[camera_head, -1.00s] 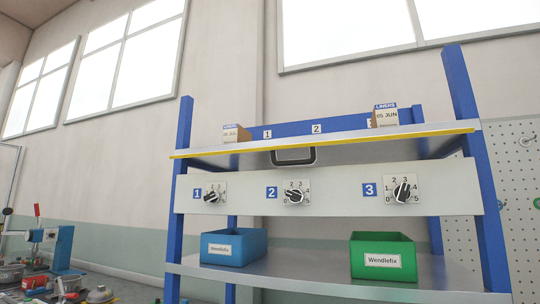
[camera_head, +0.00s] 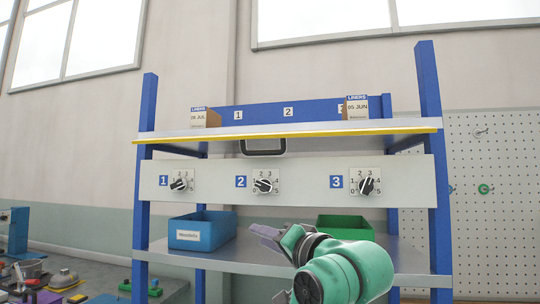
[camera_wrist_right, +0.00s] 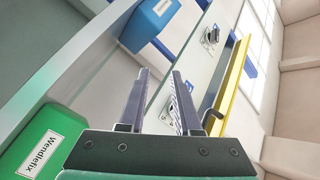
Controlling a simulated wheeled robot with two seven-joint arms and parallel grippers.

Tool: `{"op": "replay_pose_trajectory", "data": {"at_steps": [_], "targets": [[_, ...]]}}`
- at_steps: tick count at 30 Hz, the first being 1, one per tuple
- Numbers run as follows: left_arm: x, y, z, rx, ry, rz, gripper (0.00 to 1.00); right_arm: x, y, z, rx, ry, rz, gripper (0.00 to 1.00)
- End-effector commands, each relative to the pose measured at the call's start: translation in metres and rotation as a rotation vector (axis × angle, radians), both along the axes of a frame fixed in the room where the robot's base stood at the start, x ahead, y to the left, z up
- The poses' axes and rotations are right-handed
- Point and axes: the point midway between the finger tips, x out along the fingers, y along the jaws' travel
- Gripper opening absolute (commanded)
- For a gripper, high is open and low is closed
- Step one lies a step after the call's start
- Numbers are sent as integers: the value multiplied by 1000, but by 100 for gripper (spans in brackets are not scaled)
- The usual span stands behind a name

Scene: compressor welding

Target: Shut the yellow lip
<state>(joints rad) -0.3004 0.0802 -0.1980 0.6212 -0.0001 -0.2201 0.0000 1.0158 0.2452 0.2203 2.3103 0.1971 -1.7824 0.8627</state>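The yellow lip (camera_head: 300,136) is a long thin strip along the front edge of the upper shelf. It also shows in the right wrist view (camera_wrist_right: 232,75), running slanted to the right of the fingers. My right gripper (camera_head: 268,236) is below the lip and the knob panel, in front of the lower shelf. In the right wrist view its two fingers (camera_wrist_right: 156,100) are apart with nothing between them. A dark-framed part (camera_head: 264,147) hangs just under the lip's middle. My left gripper is out of view.
A white panel (camera_head: 210,190) with three numbered knobs is below the lip. A blue bin (camera_head: 203,233) and a green bin (camera_head: 345,221), partly behind my arm, stand on the lower shelf. Two cartons, left (camera_head: 205,118) and right (camera_head: 356,108), stand on the upper shelf.

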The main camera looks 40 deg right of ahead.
Motion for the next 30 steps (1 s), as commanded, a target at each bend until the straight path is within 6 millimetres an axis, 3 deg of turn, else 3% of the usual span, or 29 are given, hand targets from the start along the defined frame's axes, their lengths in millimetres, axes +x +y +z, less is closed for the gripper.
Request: {"op": "replay_pose_trajectory", "data": {"at_steps": [1, 3, 6, 9, 14, 24, 30], "targets": [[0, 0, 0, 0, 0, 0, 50, -24, -9, 41, 72, -111, -3, 32], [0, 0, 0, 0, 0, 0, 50, -56, -19, 82, 171, -234, 7, 32], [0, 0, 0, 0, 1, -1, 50, -87, -27, 114, 259, -340, 27, 32], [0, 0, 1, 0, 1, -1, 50, -95, -31, 124, 291, -373, 36, 32], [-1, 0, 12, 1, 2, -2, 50, -72, -33, 134, 292, -367, 38, 32], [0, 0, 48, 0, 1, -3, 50, 12, -46, 164, 288, -367, 36, 32], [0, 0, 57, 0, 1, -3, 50, 38, -50, 170, 288, -370, 35, 32]]}}
